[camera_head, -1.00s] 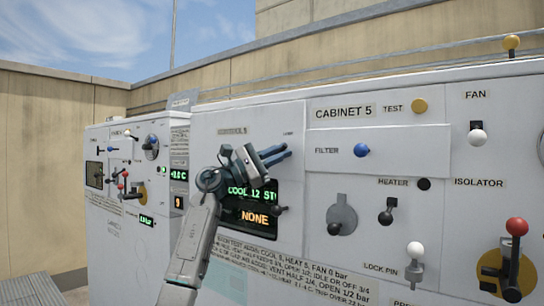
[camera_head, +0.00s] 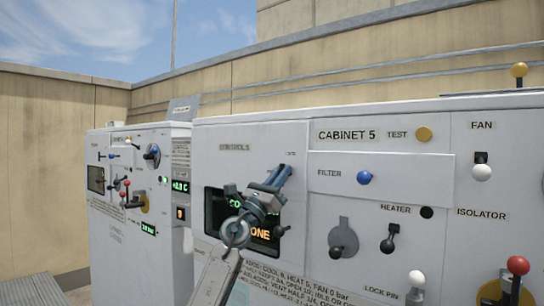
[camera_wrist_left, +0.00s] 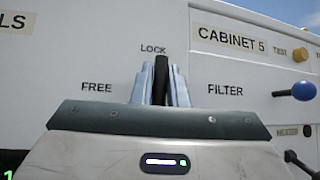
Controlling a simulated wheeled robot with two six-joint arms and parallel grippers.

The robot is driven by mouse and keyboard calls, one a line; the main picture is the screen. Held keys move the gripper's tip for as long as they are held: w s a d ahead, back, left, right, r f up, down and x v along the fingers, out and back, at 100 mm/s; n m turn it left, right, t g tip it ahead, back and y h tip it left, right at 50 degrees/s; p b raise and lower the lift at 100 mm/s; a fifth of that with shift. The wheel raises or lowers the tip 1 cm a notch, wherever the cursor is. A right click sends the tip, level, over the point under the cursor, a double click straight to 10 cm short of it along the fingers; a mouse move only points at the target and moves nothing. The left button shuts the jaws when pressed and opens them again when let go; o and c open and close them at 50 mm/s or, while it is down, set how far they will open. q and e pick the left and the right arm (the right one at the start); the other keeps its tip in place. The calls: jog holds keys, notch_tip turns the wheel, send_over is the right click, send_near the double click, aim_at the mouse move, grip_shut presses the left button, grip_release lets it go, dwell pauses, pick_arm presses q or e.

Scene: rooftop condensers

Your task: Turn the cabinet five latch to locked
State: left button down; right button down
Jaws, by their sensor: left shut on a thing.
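The grey cabinet five panel carries the label CABINET 5 (camera_head: 347,135). My left gripper (camera_head: 279,175) is at the upper right of its CONTROLS door, just below the small LOCK label (camera_head: 290,154). In the left wrist view the gripper (camera_wrist_left: 161,88) is shut on the black latch handle (camera_wrist_left: 161,68). The handle stands upright between the fingers, its upper end just under the LOCK label (camera_wrist_left: 153,49). The FREE label (camera_wrist_left: 97,87) is to the left. The latch's base is hidden by the gripper. My right gripper is in neither view.
Right of the door are a blue filter knob (camera_head: 364,178), a black heater lever (camera_head: 388,242), a white fan knob (camera_head: 481,172) and a red-balled isolator lever (camera_head: 517,266). My left arm partly covers the display (camera_head: 217,213). Another cabinet (camera_head: 110,205) stands at left.

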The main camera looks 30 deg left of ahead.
pick_arm(q)
jog(key=shift+d+f+n+y+p, duration=0.1)
jog(key=shift+d+n+y+p, duration=0.05)
jog(key=shift+n+y+p, duration=0.35)
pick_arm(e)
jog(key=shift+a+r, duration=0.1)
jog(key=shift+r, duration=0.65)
pick_arm(q)
jog(key=shift+f, duration=0.1)
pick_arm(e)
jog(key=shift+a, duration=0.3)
pick_arm(q)
jog(key=c, duration=1.6)
grip_release()
jog(key=shift+c, duration=0.2)
jog(key=shift+o, duration=1)
jog(key=shift+s+d, duration=0.1)
jog(key=shift+d, duration=0.2)
jog(key=shift+r, duration=0.3)
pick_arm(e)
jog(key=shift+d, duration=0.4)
pick_arm(q)
jog(key=shift+s+f, duration=0.1)
jog(key=shift+s, duration=0.05)
